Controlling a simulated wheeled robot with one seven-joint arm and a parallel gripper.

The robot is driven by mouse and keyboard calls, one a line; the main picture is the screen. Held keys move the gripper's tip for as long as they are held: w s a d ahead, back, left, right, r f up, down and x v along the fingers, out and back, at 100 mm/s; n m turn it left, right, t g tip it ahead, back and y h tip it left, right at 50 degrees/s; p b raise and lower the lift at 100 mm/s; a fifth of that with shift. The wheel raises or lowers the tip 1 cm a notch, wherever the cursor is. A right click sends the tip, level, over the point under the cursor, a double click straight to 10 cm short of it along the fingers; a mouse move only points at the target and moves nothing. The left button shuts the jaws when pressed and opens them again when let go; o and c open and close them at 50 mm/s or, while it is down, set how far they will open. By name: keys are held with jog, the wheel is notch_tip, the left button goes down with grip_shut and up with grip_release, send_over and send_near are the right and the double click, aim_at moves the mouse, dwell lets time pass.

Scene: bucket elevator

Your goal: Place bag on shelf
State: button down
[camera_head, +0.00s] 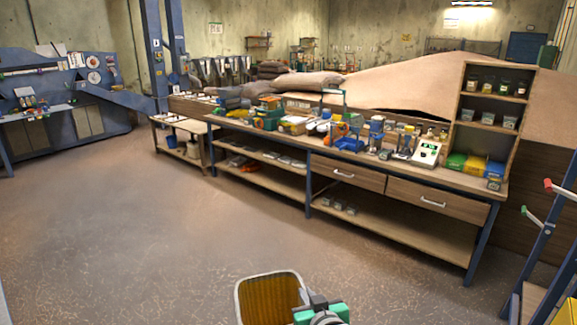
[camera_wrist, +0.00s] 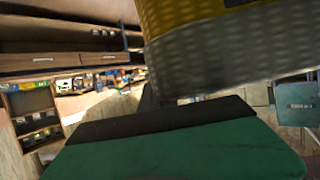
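The bag (camera_head: 240,305) is at the bottom middle of the head view, with a grey border around a yellow-brown area. In the wrist view the bag (camera_wrist: 230,55) shows as yellow and grey woven material, close to the camera. My gripper (camera_head: 312,302) has green and dark parts and meets the bag's right edge; it appears shut on it, though the contact is partly hidden. Its green and dark part (camera_wrist: 170,150) fills the lower wrist view. The long workbench has lower shelves (camera_head: 400,232), and a small shelf unit (camera_head: 462,95) stands on its right end. Which shelf is meant is unclear.
The workbench top is crowded with tools and boxes. Brown sacks (camera_head: 306,82) lie behind it before a large sand-coloured heap (camera_head: 410,84). A blue-framed cart (camera_head: 545,255) stands at the right. A blue machine (camera_head: 60,95) stands at the far left. The floor (camera_head: 150,225) between is clear.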

jog(key=s+d+r+m+h, duration=0.2)
jog(key=d+r, duration=0.4)
jog(key=d, duration=0.5)
jog(key=shift+s+m+h, duration=0.4)
jog(key=shift+h, duration=0.2)
jog(key=shift+r, duration=0.15)
jog(key=shift+d, duration=0.1)
